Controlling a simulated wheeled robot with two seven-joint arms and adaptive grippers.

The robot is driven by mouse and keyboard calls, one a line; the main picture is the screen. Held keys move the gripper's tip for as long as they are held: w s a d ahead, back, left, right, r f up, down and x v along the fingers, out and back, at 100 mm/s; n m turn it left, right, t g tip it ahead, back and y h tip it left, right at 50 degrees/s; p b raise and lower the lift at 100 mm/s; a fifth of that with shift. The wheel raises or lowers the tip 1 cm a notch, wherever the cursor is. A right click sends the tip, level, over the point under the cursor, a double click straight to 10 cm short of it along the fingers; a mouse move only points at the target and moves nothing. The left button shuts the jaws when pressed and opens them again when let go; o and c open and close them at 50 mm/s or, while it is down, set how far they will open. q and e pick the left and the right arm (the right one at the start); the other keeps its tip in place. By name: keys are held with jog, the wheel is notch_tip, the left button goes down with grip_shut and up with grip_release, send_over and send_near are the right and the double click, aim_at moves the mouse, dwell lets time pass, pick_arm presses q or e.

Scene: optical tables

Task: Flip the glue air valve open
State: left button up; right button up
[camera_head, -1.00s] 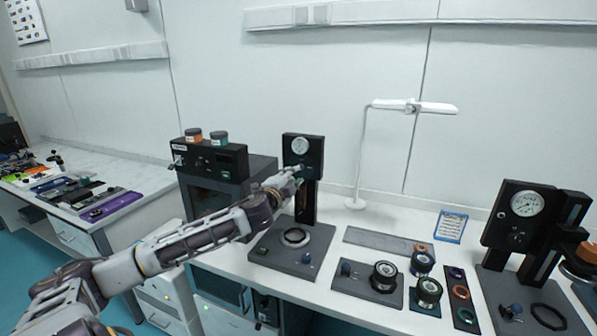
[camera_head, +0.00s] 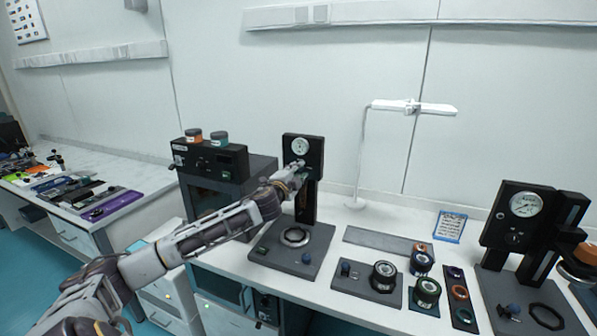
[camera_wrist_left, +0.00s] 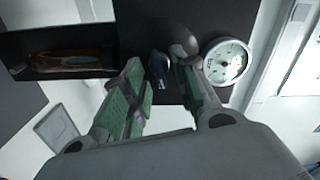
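The glue stand's black upright panel (camera_head: 317,143) carries a round white gauge (camera_head: 300,146). In the left wrist view the gauge (camera_wrist_left: 227,61) is right of the fingers, and a small dark blue valve lever (camera_wrist_left: 159,66) shows on the black panel, beside a rounded grey part. My left gripper (camera_head: 301,166) is at the panel just below the gauge. In the left wrist view its green-padded fingers (camera_wrist_left: 157,77) are apart, with the blue lever in the gap between their tips. I cannot tell whether a finger touches it. My right gripper is not in view.
The stand's base plate (camera_head: 318,243) with a metal ring (camera_head: 295,237) lies below my arm. A black box (camera_head: 210,160) with two jars stands left of the panel. A white lamp (camera_head: 362,150) rises on the right. A second gauge stand (camera_head: 520,225) is far right.

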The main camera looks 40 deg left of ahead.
pick_arm(q)
jog(key=shift+w, duration=0.5)
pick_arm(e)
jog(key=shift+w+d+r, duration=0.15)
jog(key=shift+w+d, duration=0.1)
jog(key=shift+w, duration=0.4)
pick_arm(q)
jog(key=shift+c, duration=0.3)
jog(key=c, duration=0.5)
grip_shut()
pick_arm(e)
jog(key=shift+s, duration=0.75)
